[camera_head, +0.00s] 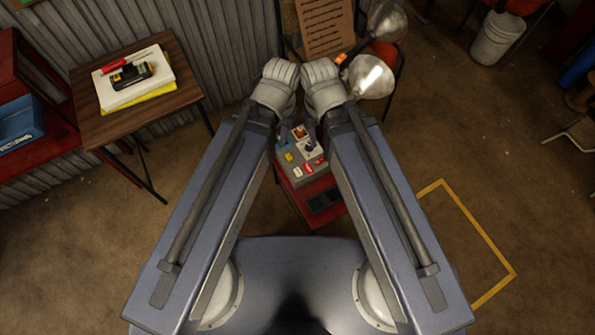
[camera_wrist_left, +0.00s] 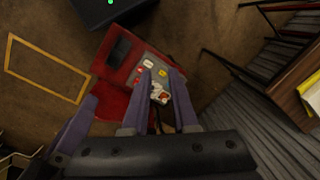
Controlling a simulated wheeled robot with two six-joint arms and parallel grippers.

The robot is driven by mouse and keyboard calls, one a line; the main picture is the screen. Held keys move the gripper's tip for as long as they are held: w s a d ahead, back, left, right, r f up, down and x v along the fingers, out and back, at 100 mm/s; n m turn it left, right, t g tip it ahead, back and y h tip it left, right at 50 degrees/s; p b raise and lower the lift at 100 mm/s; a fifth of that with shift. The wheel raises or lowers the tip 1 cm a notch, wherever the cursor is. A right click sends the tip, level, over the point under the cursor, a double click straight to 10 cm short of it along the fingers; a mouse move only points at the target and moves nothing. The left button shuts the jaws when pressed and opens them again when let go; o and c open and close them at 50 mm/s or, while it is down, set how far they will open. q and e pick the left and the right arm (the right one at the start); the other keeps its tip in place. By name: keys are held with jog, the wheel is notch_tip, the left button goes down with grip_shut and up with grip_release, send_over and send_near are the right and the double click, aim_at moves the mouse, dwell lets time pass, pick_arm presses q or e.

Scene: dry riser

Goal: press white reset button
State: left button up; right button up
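A grey control box (camera_head: 294,179) sits on a red stand (camera_head: 333,212) between my arms in the head view. Its top carries several small coloured parts, including a white part (camera_head: 310,147). In the left wrist view the same white part (camera_wrist_left: 157,93) shows between the fingers. I cannot tell whether it is the reset button. My left gripper (camera_head: 283,136) reaches over the far left side of the box. In the wrist view the left gripper (camera_wrist_left: 161,71) has its purple fingers apart, with nothing held. Touch is unclear. My right gripper is close beside it, mostly hidden by its arm.
A wooden side table (camera_head: 139,112) at the left holds papers and a tool. A lamp (camera_head: 370,77) stands just behind my right wrist. A white bucket (camera_head: 497,38) is at the back right. The floor at the right, with a yellow outline (camera_head: 487,229), is clear.

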pick_arm(q)
grip_shut()
jog(key=shift+f, duration=0.1)
dwell(1.2)
